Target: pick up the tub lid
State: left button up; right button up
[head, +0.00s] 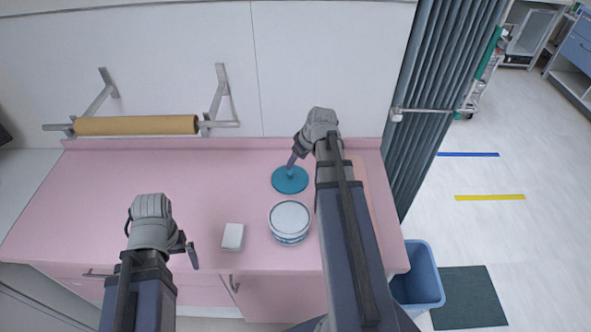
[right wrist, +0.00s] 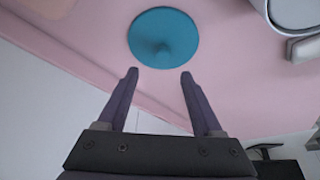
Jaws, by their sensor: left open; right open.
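The tub lid (head: 289,181) is a round teal disc with a small knob, lying flat on the pink counter behind the tub. It also shows in the right wrist view (right wrist: 163,38). My right gripper (head: 292,162) is open at the lid's far edge in the head view. In the right wrist view its two fingers (right wrist: 159,72) point toward the lid, with nothing between them. The white round tub (head: 290,221) stands in front of the lid, beside my right arm. My left gripper (head: 192,256) is open and empty near the counter's front edge.
A small white box (head: 233,236) lies left of the tub. A brown paper roll (head: 136,125) hangs on a wall bracket above the pink counter (head: 150,190). A blue bin (head: 419,273) stands right of the counter, below a grey curtain (head: 437,90). The counter's left part is clear.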

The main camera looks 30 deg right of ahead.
aim_at(290, 172)
jog(key=b+x, duration=0.2)
jog(key=shift+w+d+f+b, duration=0.15)
jog(key=shift+w+f+b, duration=0.15)
jog(key=b+x, duration=0.4)
jog(key=shift+s+a+f, duration=0.3)
jog(key=shift+a, duration=0.05)
jog(key=shift+w+a+f+b, duration=0.1)
jog(key=shift+w+f+b, duration=0.15)
jog(key=shift+b, duration=0.25)
grip_shut()
